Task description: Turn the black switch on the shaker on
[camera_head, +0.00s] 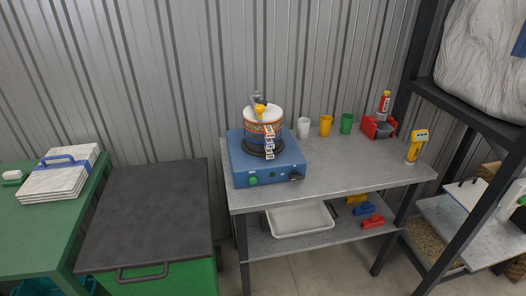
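The shaker is a blue box (240,165) standing at the left end of the grey metal table. A stack of round sieves (263,125) with a white upper part and metal clamps sits on top of it. The black switch (296,177) is at the right of the shaker's front face. A round green button (253,181) is at the left of the same face. The switch is small here, and I cannot tell its position. Neither of my grippers shows in the head view.
White (303,128), yellow (325,126) and green (346,123) cups stand right of the shaker, with a red holder (376,128) and a yellow handheld device (417,146) beyond. A dark-lidded green bin (150,220) stands left of the table (340,182). The tabletop's front is clear.

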